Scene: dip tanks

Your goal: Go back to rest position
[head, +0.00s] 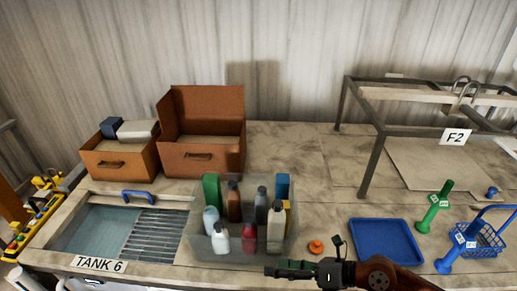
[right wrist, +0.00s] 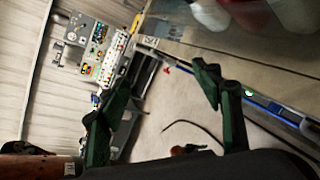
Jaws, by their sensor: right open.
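My right gripper (head: 275,270) is at the bottom of the head view, at the front edge of the bench, just below the grey bin of bottles. Its dark green fingers point left and its brown and black arm comes in from the lower right. In the right wrist view the two fingers of this gripper (right wrist: 162,85) stand wide apart with nothing between them. My left gripper is not in view.
A grey bin (head: 208,247) of several bottles stands near the gripper. An orange knob (head: 316,246) and a blue tray (head: 386,241) lie to the right. Tank 6 (head: 100,232) is at left. Brown boxes (head: 200,150) stand behind. A metal rack (head: 374,165) stands at right.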

